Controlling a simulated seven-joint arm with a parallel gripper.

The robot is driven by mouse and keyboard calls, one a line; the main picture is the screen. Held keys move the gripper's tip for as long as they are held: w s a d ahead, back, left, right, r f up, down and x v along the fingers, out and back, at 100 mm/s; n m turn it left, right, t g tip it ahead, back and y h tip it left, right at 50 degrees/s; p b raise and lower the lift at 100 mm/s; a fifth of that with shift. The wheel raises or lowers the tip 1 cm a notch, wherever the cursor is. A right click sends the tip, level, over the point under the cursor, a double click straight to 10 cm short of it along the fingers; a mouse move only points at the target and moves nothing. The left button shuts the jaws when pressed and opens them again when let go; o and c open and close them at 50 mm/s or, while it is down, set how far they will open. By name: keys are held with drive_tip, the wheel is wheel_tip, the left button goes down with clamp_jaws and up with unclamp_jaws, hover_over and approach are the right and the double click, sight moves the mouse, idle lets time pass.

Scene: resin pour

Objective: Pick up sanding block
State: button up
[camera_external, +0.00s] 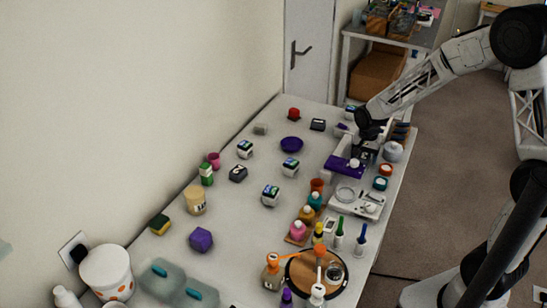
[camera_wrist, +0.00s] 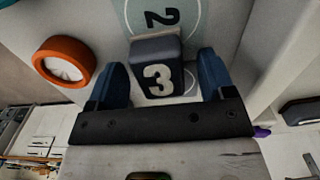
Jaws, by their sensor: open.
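In the wrist view a dark grey block marked 3 (camera_wrist: 157,75), with a tan strip along its far edge, lies between my fingers; it looks like the sanding block. My gripper (camera_wrist: 160,78) is open, with one dark blue finger on each side of the block. Gaps show between block and fingers, so I see no grip on it. The block sits at the edge of a grey-green patch marked 2 (camera_wrist: 168,18). In the external view my gripper (camera_external: 364,140) is over the far right part of the table, and the block cannot be made out clearly there.
An orange-rimmed round container (camera_wrist: 64,62) stands close left of the fingers in the wrist view. In the external view a white and purple device (camera_external: 345,166) and a grey pot (camera_external: 393,151) are near my gripper. Bottles and small boxes fill the table's nearer part.

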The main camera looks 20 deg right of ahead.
sight(366, 157)
drive_tip(key=shift+f, duration=0.15)
idle(0.4)
drive_tip(key=c, duration=1)
drive_tip(key=shift+r, duration=0.7)
drive_tip(key=shift+s+d+r, duration=0.1)
drive_tip(key=shift+s+r, duration=0.15)
drive_tip(key=shift+r, duration=0.3)
drive_tip(key=shift+s+r, duration=0.2)
drive_tip(key=shift+r, duration=0.35)
drive_tip(key=s+d, duration=0.1)
drive_tip(key=s, duration=0.4)
drive_tip(key=s+d+r, duration=0.1)
drive_tip(key=s, duration=0.4)
drive_tip(key=s+d, duration=0.1)
drive_tip(key=s, duration=0.3)
drive_tip(key=shift+s+r, duration=0.2)
drive_tip(key=shift+s, duration=0.2)
